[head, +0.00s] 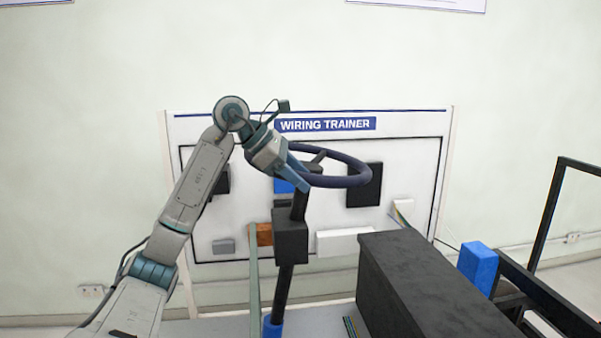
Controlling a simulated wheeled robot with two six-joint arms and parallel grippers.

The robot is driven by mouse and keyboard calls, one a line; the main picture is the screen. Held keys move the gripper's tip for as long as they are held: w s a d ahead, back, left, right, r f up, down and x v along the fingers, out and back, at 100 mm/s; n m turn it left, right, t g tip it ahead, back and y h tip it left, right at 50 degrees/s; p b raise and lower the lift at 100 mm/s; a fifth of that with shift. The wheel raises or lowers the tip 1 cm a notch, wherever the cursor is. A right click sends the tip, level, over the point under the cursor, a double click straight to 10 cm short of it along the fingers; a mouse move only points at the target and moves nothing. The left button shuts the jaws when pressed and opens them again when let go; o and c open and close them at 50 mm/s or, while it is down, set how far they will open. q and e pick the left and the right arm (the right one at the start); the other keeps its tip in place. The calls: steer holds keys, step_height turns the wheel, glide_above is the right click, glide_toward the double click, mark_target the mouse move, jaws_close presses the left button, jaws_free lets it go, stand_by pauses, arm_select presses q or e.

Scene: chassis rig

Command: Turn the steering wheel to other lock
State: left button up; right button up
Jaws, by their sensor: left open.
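The steering wheel (352,180) is a dark ring, seen tilted, on top of a black steering column (285,285) with a black box on it. My left arm comes in from the left, and my left gripper (300,180) is at the wheel's left side, with its blue fingers pointing down and right over the rim. The gripper is open. The fingers overlap the rim in the picture; I cannot tell whether they touch it. They hide the left part of the rim. My right gripper is not in view.
A white board marked WIRING TRAINER (325,124) stands behind the wheel. A large black box (430,285) fills the lower right, with a blue block (478,267) and a black frame (548,210) beside it. Open space lies above the wheel.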

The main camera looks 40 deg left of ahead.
arm_select(q)
steer(key=shift+w+d+f, duration=0.1)
steer(key=shift+s, duration=0.4)
steer(key=shift+w, duration=0.2)
jaws_close()
steer(key=shift+d, duration=0.15)
